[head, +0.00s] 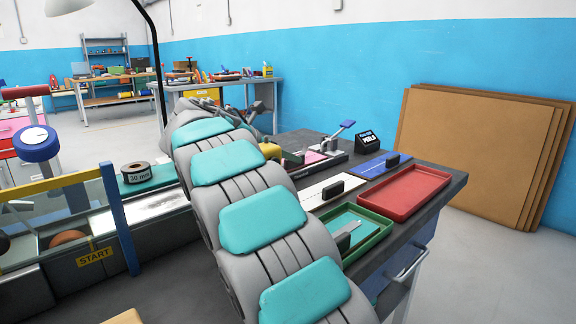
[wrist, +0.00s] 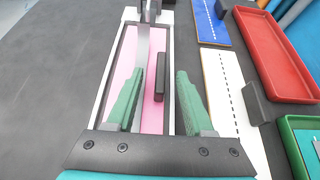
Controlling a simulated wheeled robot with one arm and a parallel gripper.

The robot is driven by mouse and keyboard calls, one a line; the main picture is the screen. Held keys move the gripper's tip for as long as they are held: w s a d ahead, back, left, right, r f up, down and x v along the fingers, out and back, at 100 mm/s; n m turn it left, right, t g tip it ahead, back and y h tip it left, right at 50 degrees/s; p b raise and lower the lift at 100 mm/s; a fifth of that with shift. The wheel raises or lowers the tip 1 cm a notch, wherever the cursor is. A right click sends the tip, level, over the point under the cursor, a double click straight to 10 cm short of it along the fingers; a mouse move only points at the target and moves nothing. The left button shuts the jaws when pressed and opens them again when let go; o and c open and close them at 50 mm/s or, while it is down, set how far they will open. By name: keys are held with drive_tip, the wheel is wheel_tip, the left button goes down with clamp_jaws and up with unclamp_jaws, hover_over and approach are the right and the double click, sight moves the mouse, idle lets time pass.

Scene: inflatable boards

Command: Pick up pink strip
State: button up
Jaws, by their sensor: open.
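A small part of the pink strip (head: 314,157) also shows in the head view, beyond my arm. My gripper (wrist: 160,70) is open, its two green fingers spread over the strip on either side of the black block. I cannot tell whether the fingers touch the strip.
A grey metal lever (wrist: 143,45) stands at the far end of the frame. To the right lie a white board (wrist: 218,82) with a black block, a blue board (wrist: 207,20), a red tray (wrist: 275,58) and a green tray (wrist: 291,145). Bare bench is at left.

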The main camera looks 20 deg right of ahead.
drive_tip(key=shift+x, duration=0.95)
clamp_jaws()
